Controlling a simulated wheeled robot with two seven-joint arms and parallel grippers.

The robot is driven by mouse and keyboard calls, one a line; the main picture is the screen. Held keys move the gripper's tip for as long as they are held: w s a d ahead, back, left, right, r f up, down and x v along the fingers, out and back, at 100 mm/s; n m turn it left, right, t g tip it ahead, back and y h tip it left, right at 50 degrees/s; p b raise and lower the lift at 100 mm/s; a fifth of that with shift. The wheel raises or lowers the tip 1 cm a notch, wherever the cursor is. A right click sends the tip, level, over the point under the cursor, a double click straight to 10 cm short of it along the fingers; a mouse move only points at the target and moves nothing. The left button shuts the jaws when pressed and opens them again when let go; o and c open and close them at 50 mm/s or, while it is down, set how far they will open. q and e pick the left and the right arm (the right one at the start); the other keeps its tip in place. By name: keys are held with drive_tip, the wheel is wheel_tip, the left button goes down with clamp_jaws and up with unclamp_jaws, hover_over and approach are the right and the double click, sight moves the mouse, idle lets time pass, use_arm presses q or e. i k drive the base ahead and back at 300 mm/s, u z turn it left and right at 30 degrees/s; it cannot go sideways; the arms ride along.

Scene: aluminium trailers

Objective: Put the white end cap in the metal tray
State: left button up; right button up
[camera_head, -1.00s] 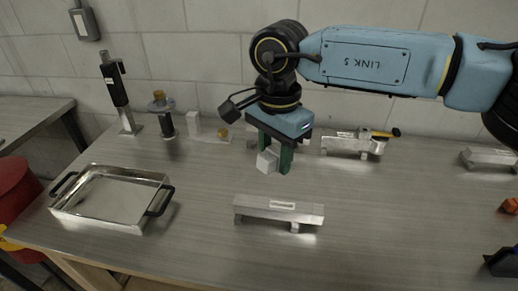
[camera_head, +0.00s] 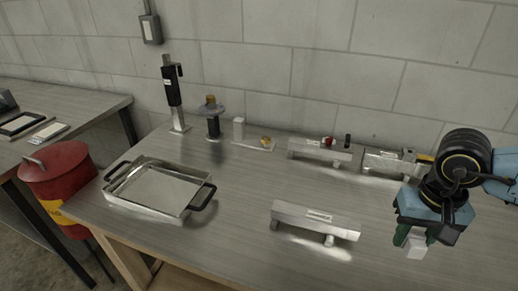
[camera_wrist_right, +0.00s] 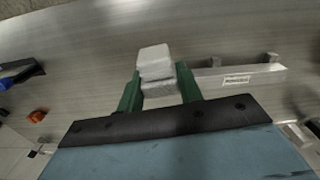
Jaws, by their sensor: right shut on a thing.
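My right gripper (camera_head: 413,238), with green fingers, is at the right of the head view, over the table's right part. It is shut on the white end cap (camera_head: 416,248), a small pale block. In the right wrist view the white end cap (camera_wrist_right: 153,58) sits between the green fingers (camera_wrist_right: 158,93) and sticks out past their tips. The metal tray (camera_head: 153,194), shallow with two black handles, stands at the table's left end, and its inside looks empty. My left gripper is not in view.
An aluminium trailer (camera_head: 315,220) lies between the gripper and tray. Two more trailers (camera_head: 318,152) (camera_head: 384,163) stand behind. A red bin (camera_head: 60,175) stands left.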

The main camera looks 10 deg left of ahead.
sight(192, 190)
drive_tip(key=u, duration=0.4)
drive_tip(key=k, duration=0.5)
drive_tip(key=u, duration=1.4)
drive_tip(key=i, duration=1.25)
drive_tip(key=z, duration=0.3)
